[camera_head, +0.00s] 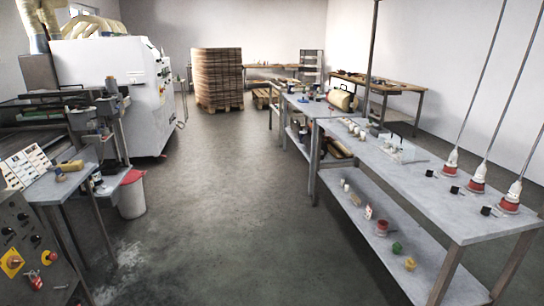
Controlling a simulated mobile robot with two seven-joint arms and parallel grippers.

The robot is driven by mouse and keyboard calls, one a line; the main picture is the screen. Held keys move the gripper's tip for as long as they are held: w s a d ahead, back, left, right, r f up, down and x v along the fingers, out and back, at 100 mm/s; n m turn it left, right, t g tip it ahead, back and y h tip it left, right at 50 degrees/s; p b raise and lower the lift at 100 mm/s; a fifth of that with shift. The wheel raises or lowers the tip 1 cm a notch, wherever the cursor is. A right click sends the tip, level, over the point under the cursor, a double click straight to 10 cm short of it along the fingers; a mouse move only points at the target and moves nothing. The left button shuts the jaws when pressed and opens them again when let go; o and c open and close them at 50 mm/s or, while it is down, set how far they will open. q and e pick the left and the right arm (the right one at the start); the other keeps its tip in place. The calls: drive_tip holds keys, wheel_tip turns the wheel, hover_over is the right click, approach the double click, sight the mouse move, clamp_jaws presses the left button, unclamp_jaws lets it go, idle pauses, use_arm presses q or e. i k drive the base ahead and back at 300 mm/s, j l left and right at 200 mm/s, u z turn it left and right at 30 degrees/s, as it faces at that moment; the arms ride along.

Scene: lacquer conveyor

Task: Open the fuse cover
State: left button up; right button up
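I cannot make out a part that is clearly the fuse cover. A dark control panel (30,250) stands at the lower left, cut off by the picture's edge. It carries several dark knobs, a yellow plate with a red knob (12,262), a red switch (34,280) and an orange-red button (51,256). Whether any part of it is a fuse cover is too small to tell. Neither of my grippers is in view.
A small table (62,184) stands behind the panel, near a bin with a red lid (132,198). A large white machine (120,80) is behind. A long grey workbench (440,195) with cups and hanging red-and-white devices runs along the right. The middle floor (230,200) is clear.

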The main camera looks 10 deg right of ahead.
sight(396, 141)
drive_tip(key=i+z, duration=0.2)
drive_tip(key=i, duration=0.4)
drive_tip(key=i+j+z, duration=0.1)
drive_tip(key=i+z, duration=0.15)
drive_tip(key=i, duration=0.4)
drive_tip(key=i+z, duration=0.25)
drive_tip(key=i, duration=1.05)
